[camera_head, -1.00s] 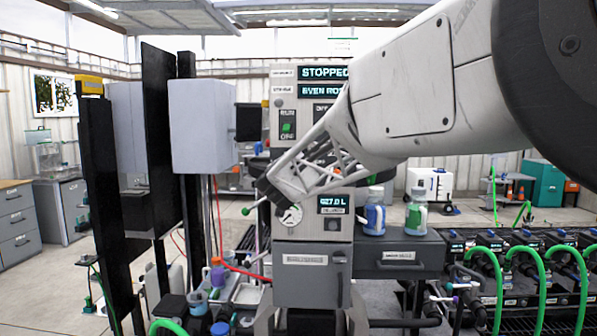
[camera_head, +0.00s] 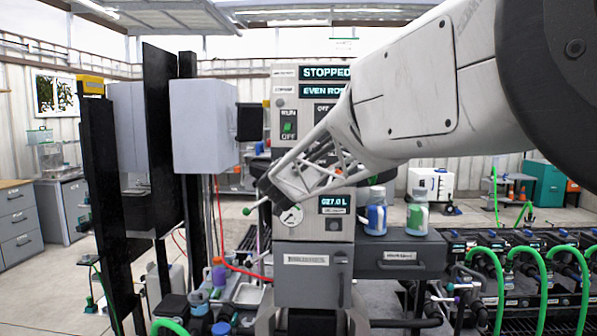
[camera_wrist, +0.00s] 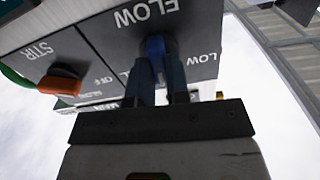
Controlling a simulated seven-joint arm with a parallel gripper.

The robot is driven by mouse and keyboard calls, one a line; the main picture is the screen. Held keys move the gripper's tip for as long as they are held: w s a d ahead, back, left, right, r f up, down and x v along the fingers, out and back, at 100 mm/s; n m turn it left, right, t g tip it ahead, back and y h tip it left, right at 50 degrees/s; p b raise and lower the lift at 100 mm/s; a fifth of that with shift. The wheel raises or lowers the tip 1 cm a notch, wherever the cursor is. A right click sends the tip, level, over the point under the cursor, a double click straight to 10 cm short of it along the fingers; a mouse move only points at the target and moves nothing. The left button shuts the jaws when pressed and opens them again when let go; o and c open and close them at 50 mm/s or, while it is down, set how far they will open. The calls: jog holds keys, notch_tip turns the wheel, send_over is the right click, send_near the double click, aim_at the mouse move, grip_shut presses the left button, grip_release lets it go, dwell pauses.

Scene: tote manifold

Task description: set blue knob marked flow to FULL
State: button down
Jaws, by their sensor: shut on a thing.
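The blue knob (camera_wrist: 154,47) sits on the dark panel under the word FLOW, seen upside down in the wrist view. My gripper (camera_wrist: 163,66) has its two dark blue fingers closed on the knob. A LOW label shows to the right of the knob. No FULL label can be read, and the fingers hide much of the knob, so its pointer direction cannot be told. In the head view my arm covers the knob and the fingers, in front of the grey control cabinet (camera_head: 312,262).
An orange knob (camera_wrist: 60,85) under STIR is to the left in the wrist view. In the head view, displays read STOPPED (camera_head: 326,73) and 627.0 L (camera_head: 335,202). A green RUN/OFF switch (camera_head: 288,127) and a round gauge (camera_head: 291,216) are close to my arm.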

jog(key=m, duration=1)
jog(key=shift+d+f+m, duration=0.15)
jog(key=shift+m, duration=0.25)
jog(key=c, duration=1.1)
grip_release()
jog(key=shift+s, duration=0.1)
jog(key=s, duration=0.7)
jog(key=shift+s, duration=0.3)
jog(key=shift+d, duration=0.1)
